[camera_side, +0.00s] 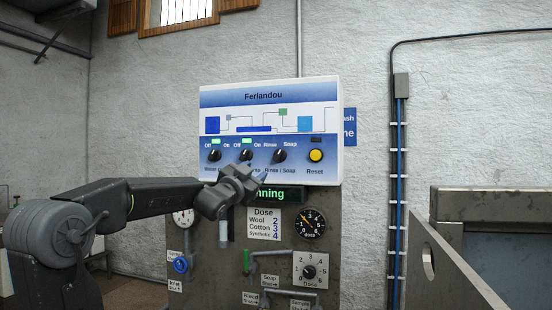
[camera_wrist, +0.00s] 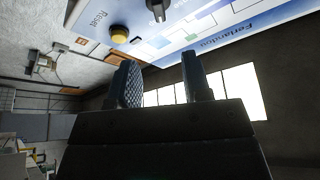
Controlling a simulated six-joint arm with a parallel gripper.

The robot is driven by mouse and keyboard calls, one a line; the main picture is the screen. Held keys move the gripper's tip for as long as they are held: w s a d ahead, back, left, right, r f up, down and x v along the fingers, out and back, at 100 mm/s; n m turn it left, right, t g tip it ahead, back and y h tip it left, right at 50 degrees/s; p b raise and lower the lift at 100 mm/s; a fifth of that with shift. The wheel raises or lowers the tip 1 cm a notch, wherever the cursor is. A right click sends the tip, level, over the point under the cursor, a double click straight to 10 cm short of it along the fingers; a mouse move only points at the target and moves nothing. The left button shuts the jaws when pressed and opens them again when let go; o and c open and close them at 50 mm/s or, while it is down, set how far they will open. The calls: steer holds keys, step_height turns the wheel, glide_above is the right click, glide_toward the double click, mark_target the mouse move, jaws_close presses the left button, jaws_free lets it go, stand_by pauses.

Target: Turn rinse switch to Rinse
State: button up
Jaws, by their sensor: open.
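The rinse switch is a black knob (camera_side: 279,156) on the blue part of the Ferlandou control panel (camera_side: 243,95), labelled Rinse at left and Soap at right. Its pointer seems tilted to the upper right, towards Soap, but it is small. My gripper (camera_side: 259,175) is just below and left of this knob, in front of the panel's lower edge, apparently not touching it. In the wrist view, my gripper (camera_wrist: 162,76) has its two fingers apart with nothing between them. A black knob (camera_wrist: 157,8) shows at the top edge there, beyond the fingertips.
Two more black knobs, the left (camera_side: 214,155) and the middle (camera_side: 246,155), sit beside the rinse switch. A yellow Reset button (camera_side: 316,155) is to its right. Below are a green-lettered display (camera_side: 278,194), gauges and valves. A metal frame (camera_side: 455,270) stands at right.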

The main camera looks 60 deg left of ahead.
mark_target(277, 156)
steer(key=x, duration=1.3)
steer(key=shift+w, duration=0.2)
steer(key=shift+c, duration=0.4)
jaws_close()
